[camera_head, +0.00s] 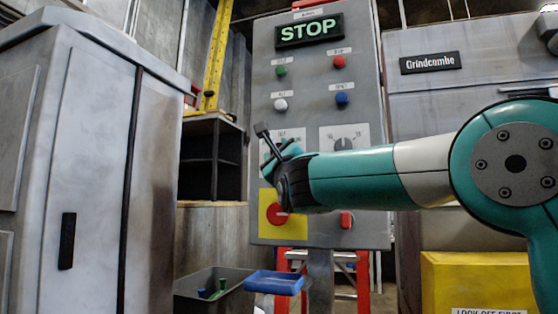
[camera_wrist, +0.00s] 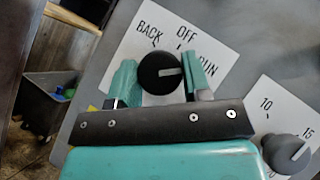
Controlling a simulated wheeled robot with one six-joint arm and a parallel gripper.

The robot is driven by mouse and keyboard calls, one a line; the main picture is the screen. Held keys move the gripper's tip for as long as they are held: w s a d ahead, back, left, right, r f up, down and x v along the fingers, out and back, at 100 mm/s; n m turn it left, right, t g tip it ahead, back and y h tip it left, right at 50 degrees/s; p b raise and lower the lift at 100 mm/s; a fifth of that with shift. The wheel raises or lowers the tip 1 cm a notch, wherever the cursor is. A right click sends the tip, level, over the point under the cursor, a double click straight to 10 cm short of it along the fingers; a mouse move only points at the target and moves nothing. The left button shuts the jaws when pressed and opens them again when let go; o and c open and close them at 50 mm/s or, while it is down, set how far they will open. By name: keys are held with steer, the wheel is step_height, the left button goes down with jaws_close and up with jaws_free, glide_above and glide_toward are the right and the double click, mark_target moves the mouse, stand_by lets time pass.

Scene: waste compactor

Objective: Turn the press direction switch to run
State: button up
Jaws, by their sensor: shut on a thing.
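The press direction switch (camera_wrist: 160,72) is a round black knob with a grey pointer line, in the wrist view on a white plate (camera_wrist: 125,58) marked BACK, OFF and RUN. My gripper (camera_wrist: 158,78) is shut on the knob, one teal finger on each side. The pointer line lies nearly level in the picture, its end towards the right finger and below the word RUN; I cannot tell exactly which mark it meets. In the head view my gripper (camera_head: 278,158) is at the left of the grey control panel (camera_head: 310,122) and hides the knob.
A grey dial (camera_wrist: 287,152) sits right of the switch. Below my gripper is a red button on a yellow plate (camera_head: 265,229). The lit sign (camera_head: 309,30) reads STOP. Coloured buttons lie above. A grey cabinet (camera_head: 90,160) stands left; a dark bin (camera_head: 210,285) is below.

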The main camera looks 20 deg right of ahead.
steer(key=o, duration=0.9)
steer(key=b+v, duration=0.6)
steer(key=v, duration=1.1)
steer(key=shift+b, duration=0.4)
steer(key=shift+s+f, duration=0.1)
steer(key=shift+f, duration=0.1)
